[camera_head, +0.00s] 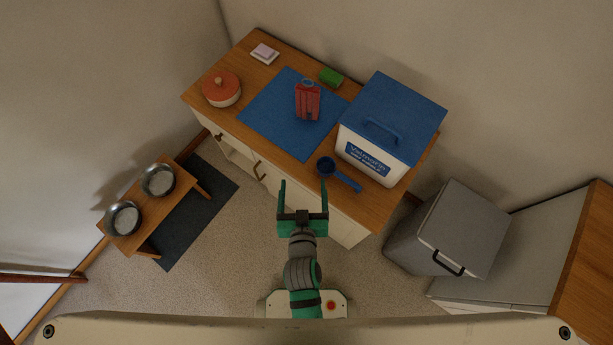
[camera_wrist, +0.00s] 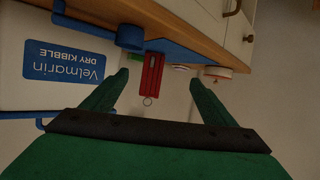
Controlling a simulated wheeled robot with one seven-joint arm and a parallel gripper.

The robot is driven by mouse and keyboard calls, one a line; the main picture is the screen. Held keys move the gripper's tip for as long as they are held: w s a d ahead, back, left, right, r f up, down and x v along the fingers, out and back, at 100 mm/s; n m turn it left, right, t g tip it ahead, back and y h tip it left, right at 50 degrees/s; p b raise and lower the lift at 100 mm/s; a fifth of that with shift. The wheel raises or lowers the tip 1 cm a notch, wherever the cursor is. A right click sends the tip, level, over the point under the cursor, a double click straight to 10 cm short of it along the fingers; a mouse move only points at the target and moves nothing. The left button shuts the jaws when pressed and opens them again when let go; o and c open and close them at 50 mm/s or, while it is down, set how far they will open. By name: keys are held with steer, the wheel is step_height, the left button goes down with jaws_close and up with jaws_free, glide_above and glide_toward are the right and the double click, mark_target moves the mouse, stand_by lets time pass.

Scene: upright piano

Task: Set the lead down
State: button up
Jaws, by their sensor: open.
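The lead (camera_head: 307,103) looks like a red folded bundle with a metal ring at one end. It stands on the blue mat (camera_head: 270,112) on the wooden counter. In the wrist view the lead (camera_wrist: 152,74) shows upside down, beyond my fingertips and apart from them. My gripper (camera_head: 303,187) has its green fingers spread with nothing between them. It is in front of the counter's near edge, with the lead farther back. In the wrist view my gripper (camera_wrist: 158,80) is also open.
A white bin with a blue lid (camera_head: 395,110) stands right of the mat, with a blue scoop (camera_head: 338,175) before it. An orange-lidded pot (camera_head: 221,88), a green block (camera_head: 331,77) and a pale block (camera_head: 264,53) are on the counter. Two metal bowls sit on a low bench (camera_head: 139,212).

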steer(key=s+r, duration=0.5)
steer(key=s, duration=0.4)
steer(key=s+d+r+t, duration=0.1)
steer(key=s+r, duration=0.4)
steer(key=s, duration=0.3)
steer(key=shift+s+t, duration=0.3)
steer(key=shift+s, duration=0.1)
